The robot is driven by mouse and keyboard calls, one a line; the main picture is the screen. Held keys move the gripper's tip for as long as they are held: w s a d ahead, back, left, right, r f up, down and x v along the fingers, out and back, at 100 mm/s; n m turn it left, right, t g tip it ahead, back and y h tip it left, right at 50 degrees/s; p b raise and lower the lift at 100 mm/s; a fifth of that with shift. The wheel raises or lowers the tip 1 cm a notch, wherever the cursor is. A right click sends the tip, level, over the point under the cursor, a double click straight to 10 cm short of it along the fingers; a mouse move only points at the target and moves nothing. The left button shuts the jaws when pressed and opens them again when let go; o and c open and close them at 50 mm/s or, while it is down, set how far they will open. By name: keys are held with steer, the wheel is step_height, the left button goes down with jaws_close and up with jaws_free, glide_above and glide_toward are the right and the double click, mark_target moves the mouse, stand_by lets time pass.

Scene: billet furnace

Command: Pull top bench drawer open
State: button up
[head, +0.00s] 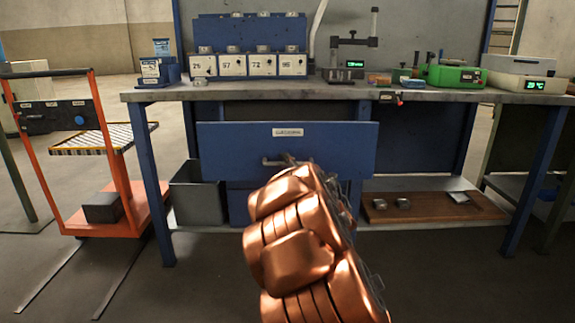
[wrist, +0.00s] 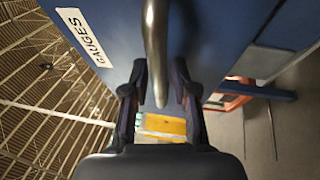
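The top bench drawer has a wide blue front (head: 230,150) with a white label (head: 288,132). It stands forward of the lower drawer front (head: 238,205), so it looks partly pulled out; its inside is not visible. In the wrist view the drawer front (wrist: 225,25) has a "GAUGES" label (wrist: 85,35). The metal bar handle (head: 270,162) shows in the wrist view (wrist: 155,45), running between the fingers of my gripper (wrist: 158,85). My copper arm hides the handle's right part in the head view.
The grey benchtop (head: 230,92) carries small bins, a gauge stand and a green case (head: 452,76). A grey bin (head: 197,193) stands below left, a wooden board (head: 430,207) below right. An orange cart (head: 108,205) is at left. Floor in front is clear.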

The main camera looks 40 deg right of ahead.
steer(key=shift+o, duration=0.5)
steer(key=v, duration=0.7)
steer(key=shift+s, duration=0.25)
steer(key=shift+a, duration=0.1)
